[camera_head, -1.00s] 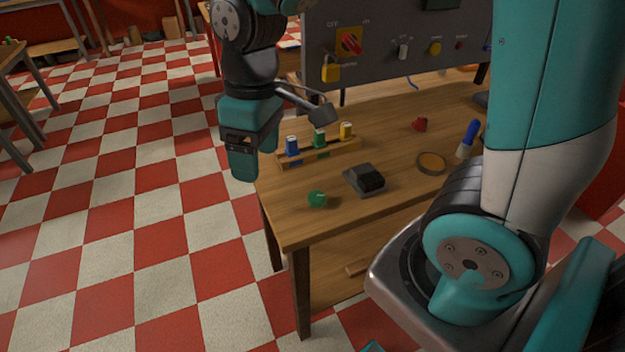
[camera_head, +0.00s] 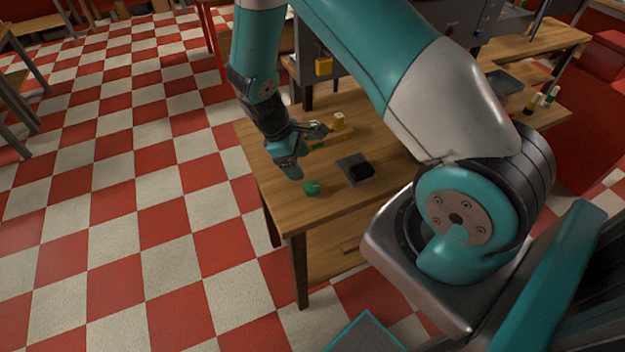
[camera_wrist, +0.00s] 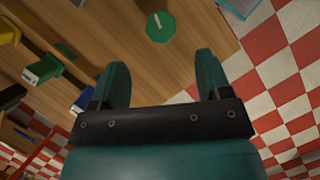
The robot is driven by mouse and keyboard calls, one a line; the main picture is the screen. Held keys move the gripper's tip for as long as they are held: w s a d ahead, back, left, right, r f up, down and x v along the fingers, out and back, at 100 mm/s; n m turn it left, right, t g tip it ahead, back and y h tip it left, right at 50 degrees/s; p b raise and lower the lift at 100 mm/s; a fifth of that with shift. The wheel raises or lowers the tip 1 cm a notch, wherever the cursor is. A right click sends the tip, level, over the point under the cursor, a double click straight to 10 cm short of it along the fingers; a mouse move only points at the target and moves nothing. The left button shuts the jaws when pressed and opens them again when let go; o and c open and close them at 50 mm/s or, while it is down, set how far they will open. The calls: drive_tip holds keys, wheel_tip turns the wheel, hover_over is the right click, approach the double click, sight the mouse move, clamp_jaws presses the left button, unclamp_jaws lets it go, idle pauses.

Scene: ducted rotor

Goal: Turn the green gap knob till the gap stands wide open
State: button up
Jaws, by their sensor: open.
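The green gap knob (camera_head: 312,187) sits on the wooden table (camera_head: 262,200) near its front left corner. In the wrist view the knob (camera_wrist: 160,27) is an eight-sided green piece with a white line on its face, just beyond and between my fingertips. My gripper (camera_head: 296,160) is above the table, behind and a little left of the knob in the head view. In the wrist view my gripper (camera_wrist: 162,75) has its two teal fingers apart, with nothing between them. The knob is not touched by them. The gap itself cannot be made out.
A black block on a grey base (camera_head: 357,168) stands right of the knob. A yellow-topped piece (camera_head: 339,121) stands behind my gripper. The table's front is clear.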

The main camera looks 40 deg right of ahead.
sight(313, 186)
drive_tip(key=p+x, duration=0.2)
drive_tip(key=x, duration=0.7)
drive_tip(key=shift+f, duration=0.1)
drive_tip(key=c, duration=0.9)
